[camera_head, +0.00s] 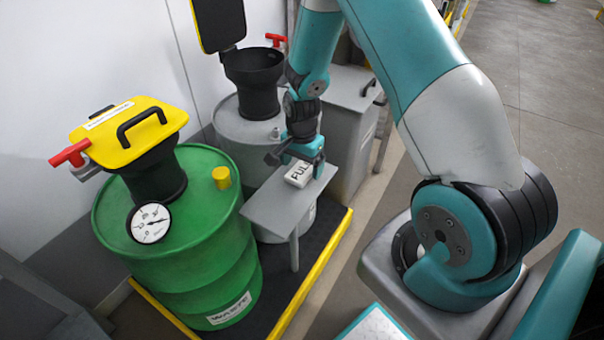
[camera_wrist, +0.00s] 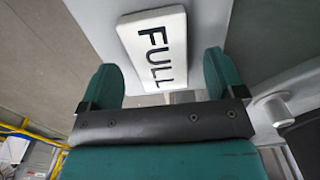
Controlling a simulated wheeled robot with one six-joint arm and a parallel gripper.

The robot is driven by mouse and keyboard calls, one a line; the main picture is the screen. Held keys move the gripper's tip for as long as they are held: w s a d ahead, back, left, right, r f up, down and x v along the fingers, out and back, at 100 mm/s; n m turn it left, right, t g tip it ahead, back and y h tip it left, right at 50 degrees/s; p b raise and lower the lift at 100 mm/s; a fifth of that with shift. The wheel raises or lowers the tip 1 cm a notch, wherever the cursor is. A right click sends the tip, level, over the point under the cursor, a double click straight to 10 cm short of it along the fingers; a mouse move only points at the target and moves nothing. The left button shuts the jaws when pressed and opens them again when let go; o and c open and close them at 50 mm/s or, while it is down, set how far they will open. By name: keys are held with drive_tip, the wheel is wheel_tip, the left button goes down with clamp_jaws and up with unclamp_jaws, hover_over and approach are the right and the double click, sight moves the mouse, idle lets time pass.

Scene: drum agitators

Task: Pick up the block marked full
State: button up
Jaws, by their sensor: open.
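The white block marked FULL (camera_head: 299,174) lies flat on a small grey shelf (camera_head: 282,203) in front of the drums. My gripper (camera_head: 300,158) is just above and behind the block in the head view, pointing down. In the wrist view the block (camera_wrist: 155,47) shows its black letters, lying ahead of and partly between the two teal fingers of my gripper (camera_wrist: 158,80). The fingers are open, with a gap to the block on each side. I cannot tell exactly how high the fingertips are above the shelf.
A green drum (camera_head: 190,225) with a yellow hinged lid (camera_head: 128,118) and a gauge (camera_head: 149,223) stands at left. A grey drum (camera_head: 235,135) with an open black funnel (camera_head: 254,75) stands behind the shelf. A grey cabinet (camera_head: 345,125) is to the right. Yellow-edged dark platform lies below.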

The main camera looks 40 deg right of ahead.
drive_tip(key=shift+f, duration=0.7)
drive_tip(key=c, duration=1)
drive_tip(key=shift+r, duration=0.1)
